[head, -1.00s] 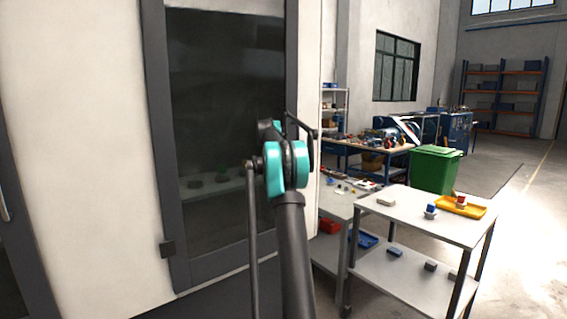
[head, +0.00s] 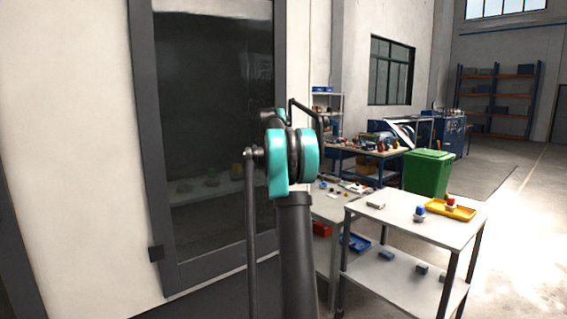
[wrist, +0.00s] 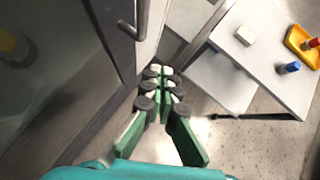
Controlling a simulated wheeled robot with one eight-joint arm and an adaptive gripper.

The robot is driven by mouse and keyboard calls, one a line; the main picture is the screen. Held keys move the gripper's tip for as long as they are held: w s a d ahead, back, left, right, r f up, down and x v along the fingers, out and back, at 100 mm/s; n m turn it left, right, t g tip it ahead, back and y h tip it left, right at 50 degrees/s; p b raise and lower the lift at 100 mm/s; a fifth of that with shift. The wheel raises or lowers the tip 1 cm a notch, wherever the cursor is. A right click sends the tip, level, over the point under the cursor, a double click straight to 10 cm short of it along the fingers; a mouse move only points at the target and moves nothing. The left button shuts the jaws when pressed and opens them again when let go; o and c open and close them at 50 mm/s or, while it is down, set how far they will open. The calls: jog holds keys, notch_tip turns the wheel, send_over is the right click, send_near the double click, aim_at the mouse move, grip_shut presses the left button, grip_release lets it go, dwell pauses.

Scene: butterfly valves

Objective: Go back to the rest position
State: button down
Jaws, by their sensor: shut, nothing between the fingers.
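My gripper (wrist: 161,80) shows in the wrist view with its green fingers together and nothing between them. It hangs in the air beside the dark-framed glass door, near the door's grey handle (wrist: 138,18), and appears apart from it. In the head view my dark arm with teal joint covers stands in front of the glass, and the gripper itself cannot be made out there. A small valve with a blue top (head: 420,212) stands on the white table (head: 400,217). A red-topped valve (head: 451,203) sits at the yellow tray (head: 463,213).
The pale cabinet with its glass door (head: 215,130) fills the left, close to my arm. A grey block (head: 376,205) lies on the white table, and several small pieces are on its lower shelf. A green bin (head: 428,174) stands behind. Open floor lies at the right.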

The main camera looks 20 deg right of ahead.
jog(key=shift+s+r, duration=0.35)
jog(key=s+a+f+m+y, duration=0.3)
jog(key=s+a+f+m, duration=1.2)
jog(key=s+a, duration=0.5)
jog(key=s+a+f+m+y, duration=0.1)
jog(key=s+a+f+m, duration=0.3)
jog(key=s+f, duration=0.3)
jog(key=s+a+f+m+g+y, duration=0.1)
jog(key=s+a+f+m, duration=0.3)
jog(key=s, duration=0.9)
jog(key=s+a+f+m+y, duration=0.1)
jog(key=s+a+f+m, duration=0.2)
jog(key=s+f, duration=0.7)
jog(key=shift+s+a+m+g, duration=0.4)
jog(key=shift+s+a, duration=0.05)
jog(key=shift+a, duration=0.5)
